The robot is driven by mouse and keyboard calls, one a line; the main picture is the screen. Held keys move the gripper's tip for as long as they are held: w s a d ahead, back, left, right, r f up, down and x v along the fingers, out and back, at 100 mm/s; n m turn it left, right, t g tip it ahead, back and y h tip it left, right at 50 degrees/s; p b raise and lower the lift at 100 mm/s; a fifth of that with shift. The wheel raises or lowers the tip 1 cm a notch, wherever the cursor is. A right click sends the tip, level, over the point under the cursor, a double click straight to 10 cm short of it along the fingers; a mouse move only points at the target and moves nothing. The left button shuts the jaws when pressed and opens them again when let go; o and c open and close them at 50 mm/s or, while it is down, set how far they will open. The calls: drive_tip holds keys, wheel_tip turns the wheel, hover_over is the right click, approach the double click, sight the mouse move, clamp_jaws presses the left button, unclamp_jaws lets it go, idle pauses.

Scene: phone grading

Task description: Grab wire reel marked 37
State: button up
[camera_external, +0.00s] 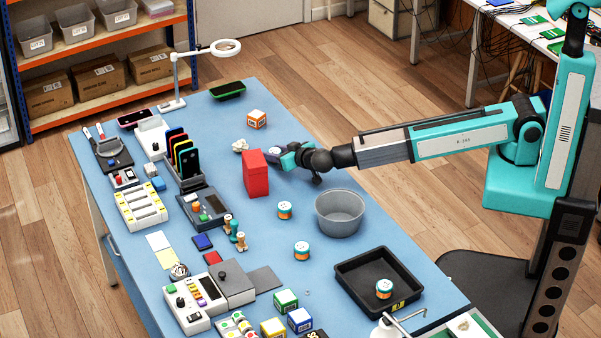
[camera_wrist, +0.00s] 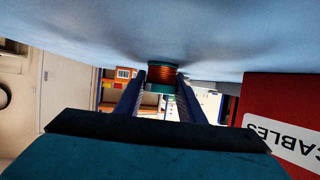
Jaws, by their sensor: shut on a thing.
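My gripper (camera_external: 272,154) is low over the blue table, just behind and right of the red box (camera_external: 254,174). In the wrist view its two dark fingers (camera_wrist: 161,84) are shut on a wire reel (camera_wrist: 162,73) with copper-orange windings and a teal flange. The table surface fills the top of that view. I cannot read a number on this reel, and the gripper and red box hide it in the external view. Three similar reels stand apart on the right: one by the bowl (camera_external: 284,210), one nearer the front (camera_external: 301,250), one in the black tray (camera_external: 384,288).
The red box, labelled CABLES (camera_wrist: 285,125) in the wrist view, stands close beside my gripper. A grey bowl (camera_external: 340,213) and the black tray's rim (camera_external: 352,283) are to the right.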

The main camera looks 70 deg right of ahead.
sight(275, 151)
drive_tip(key=shift+r, duration=0.1)
drive_tip(key=shift+r+b, duration=0.5)
drive_tip(key=shift+r, duration=0.2)
drive_tip(key=shift+r+b, duration=0.4)
drive_tip(key=shift+r, duration=0.45)
drive_tip(key=s, duration=0.2)
drive_tip(key=s+b, duration=0.1)
drive_tip(key=s, duration=0.2)
drive_tip(key=s+b, duration=0.1)
drive_tip(key=s, duration=0.2)
drive_tip(key=shift+s+d+r, duration=0.1)
drive_tip(key=shift+d+r, duration=0.3)
drive_tip(key=shift+s+r+b, duration=0.15)
drive_tip(key=shift+s+b, duration=0.5)
drive_tip(key=shift+s, duration=0.65)
drive_tip(key=shift+s+r+p, duration=0.1)
drive_tip(key=shift+r+p, duration=0.1)
drive_tip(key=shift+p, duration=0.25)
drive_tip(key=s+p, duration=0.1)
drive_tip(key=p, duration=0.1)
drive_tip(key=s+p, duration=0.1)
drive_tip(key=p, duration=0.1)
drive_tip(key=shift+s+d+r, duration=0.15)
drive_tip(key=shift+d+r, duration=0.05)
drive_tip(key=shift+s+p, duration=0.15)
drive_tip(key=shift+p, duration=0.9)
